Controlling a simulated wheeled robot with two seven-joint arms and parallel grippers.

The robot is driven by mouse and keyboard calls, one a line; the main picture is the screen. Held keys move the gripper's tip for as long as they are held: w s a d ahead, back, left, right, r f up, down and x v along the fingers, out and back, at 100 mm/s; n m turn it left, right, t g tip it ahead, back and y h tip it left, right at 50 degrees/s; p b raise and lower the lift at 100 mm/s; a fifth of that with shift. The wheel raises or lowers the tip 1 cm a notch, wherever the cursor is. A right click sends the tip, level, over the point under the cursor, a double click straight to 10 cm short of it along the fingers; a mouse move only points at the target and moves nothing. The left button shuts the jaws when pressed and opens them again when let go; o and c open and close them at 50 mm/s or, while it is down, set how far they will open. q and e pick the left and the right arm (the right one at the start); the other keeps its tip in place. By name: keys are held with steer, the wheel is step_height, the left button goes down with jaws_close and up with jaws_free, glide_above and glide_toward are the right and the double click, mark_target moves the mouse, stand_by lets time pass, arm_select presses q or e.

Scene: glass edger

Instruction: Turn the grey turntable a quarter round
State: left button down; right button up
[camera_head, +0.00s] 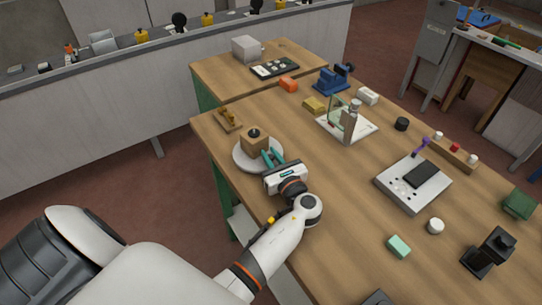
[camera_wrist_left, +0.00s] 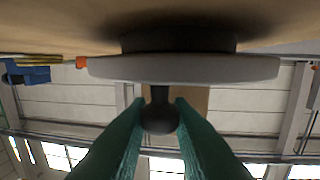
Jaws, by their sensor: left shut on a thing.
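The grey turntable (camera_head: 240,158) is a round disc near the left edge of the wooden table. It also shows edge-on in the wrist view (camera_wrist_left: 110,67), which is upside down. A wooden block (camera_head: 252,147) with a black top stands on it and shows behind in the wrist view (camera_wrist_left: 202,100). A black knob on a stem (camera_wrist_left: 159,115) rises from the disc in front of the block. My left gripper (camera_head: 271,158), with teal fingers, is shut on this knob at the disc's right side. The fingers hide the knob in the head view. My right gripper is not in view.
A wooden piece (camera_head: 228,119) lies just behind the turntable. A yellow block (camera_head: 315,104), a white-based stand (camera_head: 362,127) and a grey device (camera_head: 393,186) are farther right. A green block (camera_head: 399,246) lies nearer. The table between turntable and device is clear.

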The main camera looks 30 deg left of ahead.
arm_select(q)
steer(key=shift+s+a+r+m+t+h+p, duration=0.1)
steer(key=shift+s+r+m+t+h+p, duration=0.25)
steer(key=shift+p, duration=0.5)
steer(key=shift+a+f+m+t+h+p, duration=0.1)
steer(key=shift+f+m+t+h+p, duration=0.1)
steer(key=shift+m+t+h+p, duration=0.35)
steer(key=shift+f, duration=0.1)
steer(key=c, duration=1.4)
jaws_free()
steer(key=shift+o, duration=0.2)
steer(key=b+v, duration=0.1)
steer(key=v, duration=0.2)
steer(key=b+v, duration=0.1)
steer(key=v, duration=0.3)
steer(key=b+v, duration=0.1)
steer(key=v, duration=0.3)
steer(key=shift+f, duration=0.35)
steer(key=shift+s+d+r, duration=0.1)
steer(key=shift+s+d, duration=0.25)
